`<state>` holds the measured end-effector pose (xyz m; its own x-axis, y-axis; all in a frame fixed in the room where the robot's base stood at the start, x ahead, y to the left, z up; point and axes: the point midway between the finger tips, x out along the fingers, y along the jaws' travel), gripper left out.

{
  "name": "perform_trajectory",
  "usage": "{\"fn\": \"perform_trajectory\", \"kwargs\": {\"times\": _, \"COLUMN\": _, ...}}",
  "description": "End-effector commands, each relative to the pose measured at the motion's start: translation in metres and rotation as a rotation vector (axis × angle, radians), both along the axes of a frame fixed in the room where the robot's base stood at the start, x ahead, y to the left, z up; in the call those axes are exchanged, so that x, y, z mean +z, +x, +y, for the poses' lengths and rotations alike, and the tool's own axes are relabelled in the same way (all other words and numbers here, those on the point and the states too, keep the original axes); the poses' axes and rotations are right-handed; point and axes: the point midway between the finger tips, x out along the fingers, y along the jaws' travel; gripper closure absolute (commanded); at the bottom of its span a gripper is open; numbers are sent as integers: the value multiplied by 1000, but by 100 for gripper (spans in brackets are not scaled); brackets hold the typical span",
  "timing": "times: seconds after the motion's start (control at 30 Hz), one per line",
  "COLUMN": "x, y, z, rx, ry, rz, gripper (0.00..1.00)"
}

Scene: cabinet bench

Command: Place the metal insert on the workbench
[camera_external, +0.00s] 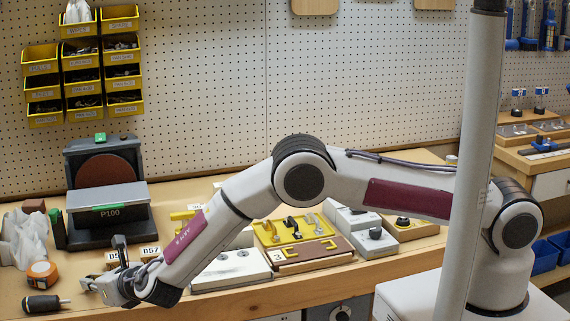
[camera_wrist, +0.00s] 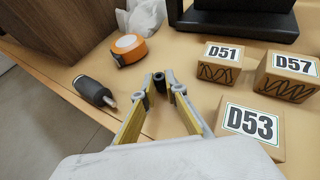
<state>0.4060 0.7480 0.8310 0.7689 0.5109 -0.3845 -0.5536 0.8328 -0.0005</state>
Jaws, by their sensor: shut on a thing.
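In the wrist view my gripper (camera_wrist: 165,88) has its two fingers drawn together at the tips. A small dark cylindrical piece, which looks like the metal insert (camera_wrist: 158,80), sits between the fingertips. In the external view my gripper (camera_external: 103,290) is at the front left of the workbench (camera_external: 255,298), low and near its front edge. The insert cannot be made out there. I cannot tell whether the insert touches the bench top.
Wooden blocks labelled D51 (camera_wrist: 220,62), D57 (camera_wrist: 287,75) and D53 (camera_wrist: 250,125) stand right of my gripper. A screwdriver (camera_wrist: 92,90) and an orange tape measure (camera_wrist: 129,48) lie to its left. A P100 sander (camera_external: 105,195) stands behind. Bare bench shows around the fingertips.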

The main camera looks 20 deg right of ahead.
Motion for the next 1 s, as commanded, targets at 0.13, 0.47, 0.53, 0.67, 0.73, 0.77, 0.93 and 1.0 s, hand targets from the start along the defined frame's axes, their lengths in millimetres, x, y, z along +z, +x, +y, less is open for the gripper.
{"fn": "perform_trajectory", "kwargs": {"times": 0.13, "x": 0, "y": 0, "z": 0, "rx": 0, "ry": 1, "rz": 0, "gripper": 100}}
{"fn": "perform_trajectory", "kwargs": {"times": 0.47, "x": -3, "y": 0, "z": 0, "rx": 0, "ry": 1, "rz": 1, "gripper": 83}}
{"fn": "perform_trajectory", "kwargs": {"times": 0.53, "x": -3, "y": 0, "z": 0, "rx": 0, "ry": 1, "rz": 1, "gripper": 71}}
{"fn": "perform_trajectory", "kwargs": {"times": 0.67, "x": -3, "y": 0, "z": 0, "rx": 0, "ry": 1, "rz": 1, "gripper": 71}}
{"fn": "perform_trajectory", "kwargs": {"times": 0.73, "x": -3, "y": 0, "z": 0, "rx": 0, "ry": 1, "rz": 1, "gripper": 71}}
{"fn": "perform_trajectory", "kwargs": {"times": 0.77, "x": -3, "y": 0, "z": 0, "rx": 0, "ry": 1, "rz": 1, "gripper": 71}}
{"fn": "perform_trajectory", "kwargs": {"times": 0.93, "x": -2, "y": 0, "z": 0, "rx": 0, "ry": 1, "rz": 0, "gripper": 71}}
{"fn": "perform_trajectory", "kwargs": {"times": 1.0, "x": 0, "y": 0, "z": 0, "rx": 1, "ry": 2, "rz": 0, "gripper": 71}}
